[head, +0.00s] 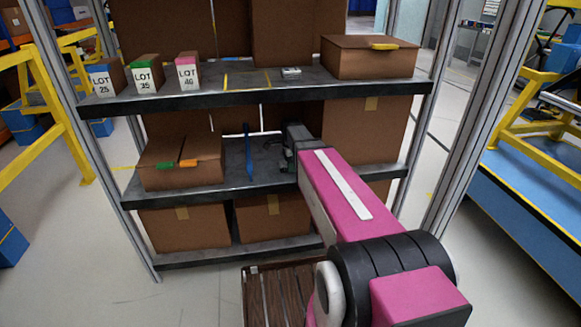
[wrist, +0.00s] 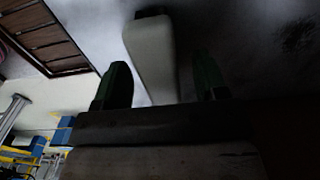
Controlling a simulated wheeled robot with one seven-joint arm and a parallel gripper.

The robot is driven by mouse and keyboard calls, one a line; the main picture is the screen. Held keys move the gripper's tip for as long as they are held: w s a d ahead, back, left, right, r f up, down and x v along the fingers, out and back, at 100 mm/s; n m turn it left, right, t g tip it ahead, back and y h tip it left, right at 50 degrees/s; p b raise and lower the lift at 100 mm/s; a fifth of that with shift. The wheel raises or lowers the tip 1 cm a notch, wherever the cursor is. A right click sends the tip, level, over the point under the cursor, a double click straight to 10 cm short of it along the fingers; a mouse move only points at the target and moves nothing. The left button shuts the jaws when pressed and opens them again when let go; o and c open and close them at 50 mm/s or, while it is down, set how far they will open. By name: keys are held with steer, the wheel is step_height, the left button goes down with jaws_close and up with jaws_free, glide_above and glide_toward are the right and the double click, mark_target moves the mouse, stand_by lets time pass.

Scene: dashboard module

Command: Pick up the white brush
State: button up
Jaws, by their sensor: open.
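My gripper (head: 286,150) reaches over the middle shelf from the right in the head view. In the wrist view my gripper (wrist: 161,82) is open, with one dark green finger on each side. A pale, long object with a dark end, which looks like the white brush (wrist: 150,50), lies between the two fingers. Its lower end reaches down behind the gripper body. I see a gap to the right finger; I cannot tell whether either finger touches it. In the head view the white brush is not clearly visible, probably hidden by my gripper and arm.
A blue brush-like tool (head: 248,152) is on the middle shelf (head: 236,185), just left of my gripper. A cardboard box (head: 180,160) stands farther left, another box (head: 365,130) at the right. The upper shelf (head: 255,87) runs above my gripper.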

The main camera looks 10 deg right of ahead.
steer(key=shift+f, duration=0.1)
steer(key=c, duration=1)
steer(key=shift+c, duration=0.2)
step_height(320, 180, up, 10)
steer(key=shift+r, duration=0.1)
steer(key=shift+o, duration=0.6)
